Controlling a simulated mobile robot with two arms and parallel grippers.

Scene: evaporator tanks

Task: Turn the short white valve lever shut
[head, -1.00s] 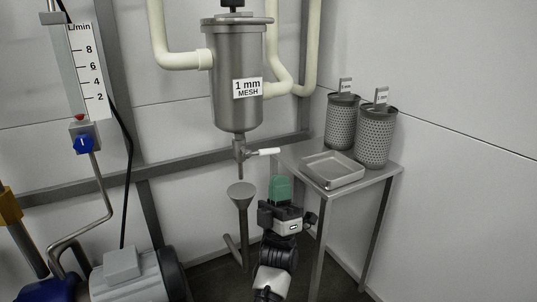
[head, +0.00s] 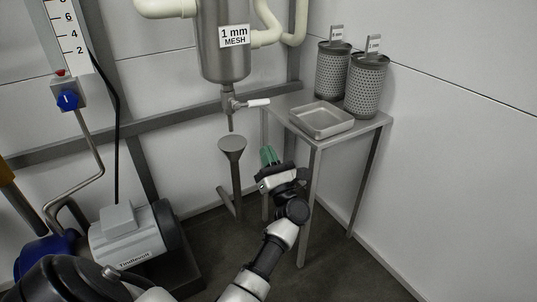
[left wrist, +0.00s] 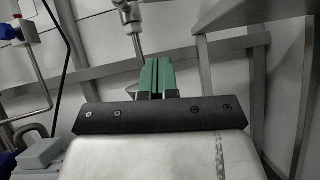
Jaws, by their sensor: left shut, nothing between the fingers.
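The short white valve lever (head: 258,102) sticks out to the right, roughly level, from the drain valve (head: 231,104) under the steel strainer vessel (head: 224,60). My left gripper (head: 267,152) is below the lever, apart from it, with its green fingers pointing up. The fingers are shut together with nothing between them. In the left wrist view the green fingers (left wrist: 156,76) stand upright and close together, and a steel pipe piece (left wrist: 130,20) shows above and left of them. I cannot make out the white lever there. My right gripper is not in view.
A funnel-topped drain pipe (head: 232,146) stands just left of my left gripper. A steel table (head: 365,128) with a tray (head: 321,122) and two mesh baskets (head: 366,86) is close on the right. A motor pump (head: 130,236) is at the lower left.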

